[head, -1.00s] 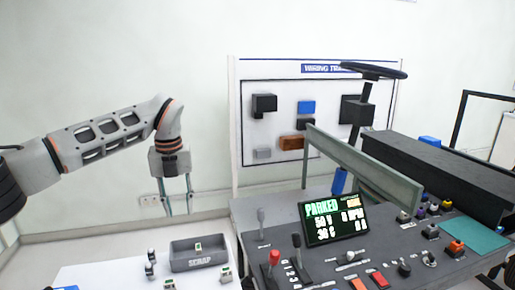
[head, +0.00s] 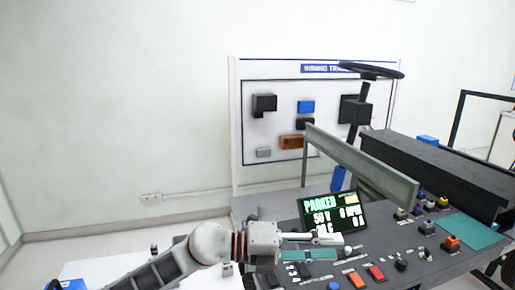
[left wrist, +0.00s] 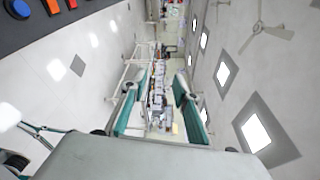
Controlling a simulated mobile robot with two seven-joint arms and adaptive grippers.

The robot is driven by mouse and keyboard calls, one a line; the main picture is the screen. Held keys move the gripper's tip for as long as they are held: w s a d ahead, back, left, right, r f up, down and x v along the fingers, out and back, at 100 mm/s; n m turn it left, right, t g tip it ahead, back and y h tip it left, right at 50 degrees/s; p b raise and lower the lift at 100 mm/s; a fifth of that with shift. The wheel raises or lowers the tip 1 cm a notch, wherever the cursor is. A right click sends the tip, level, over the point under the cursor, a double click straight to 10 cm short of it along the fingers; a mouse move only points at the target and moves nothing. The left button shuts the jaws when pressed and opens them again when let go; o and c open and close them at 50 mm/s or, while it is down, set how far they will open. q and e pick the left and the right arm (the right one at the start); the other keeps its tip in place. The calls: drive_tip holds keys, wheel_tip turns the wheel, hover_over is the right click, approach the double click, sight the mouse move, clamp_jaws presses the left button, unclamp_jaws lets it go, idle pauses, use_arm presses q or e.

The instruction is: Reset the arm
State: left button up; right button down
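My left arm comes in low from the left in the head view. My left gripper (head: 318,248) points right, over the front left part of the dark console (head: 440,262), and hides some of its levers. In the left wrist view the two teal-padded fingers (left wrist: 158,105) stand apart with nothing between them, so it is open and empty. Whether it touches the console cannot be told. My right gripper is not in view.
A display reading PARKED (head: 335,212) stands on the console just behind my left gripper. Switches and an orange button (head: 452,243) lie to the right. A steering wheel (head: 372,71) and wiring board (head: 240,150) stand behind. A white table (head: 90,272) is at lower left.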

use_arm(q)
drive_tip(key=w+a+r+n+t, duration=0.4)
drive_tip(key=a+r+n+t, duration=0.2)
drive_tip(key=a+n+t, duration=0.6)
drive_tip(key=w+a+f+n+t+y, duration=0.1)
drive_tip(key=a+f+n+t+y, duration=0.2)
drive_tip(key=a+f+n+y, duration=0.35)
drive_tip(key=w+a+f+n+t+y, duration=0.1)
drive_tip(key=a+f+n+t+y, duration=0.3)
drive_tip(key=a+n+y, duration=0.5)
drive_tip(key=s+a+f+n+g+y, duration=0.1)
drive_tip(key=s+a+f+g+y, duration=0.15)
drive_tip(key=s+a+f, duration=0.4)
drive_tip(key=s+a+f+n+g+y, duration=0.2)
drive_tip(key=s+a+f+g, duration=0.2)
drive_tip(key=a+f, duration=0.4)
drive_tip(key=s+a+f+g+y, duration=0.1)
drive_tip(key=s+a+f+g, duration=0.25)
drive_tip(key=s, duration=0.35)
drive_tip(key=s+a+f+g+y, duration=0.1)
drive_tip(key=s+a+f+g, duration=0.1)
drive_tip(key=s+a+f, duration=0.4)
drive_tip(key=d+f+n+t+h+b, duration=0.3)
drive_tip(key=d+f+h+b, duration=0.4)
drive_tip(key=d+f, duration=0.9)
wheel_tip(320, 180, down, 4)
drive_tip(key=shift+s+d+f+b, duration=0.1)
drive_tip(key=shift+s+d+b, duration=0.25)
drive_tip(key=shift+s+d, duration=0.05)
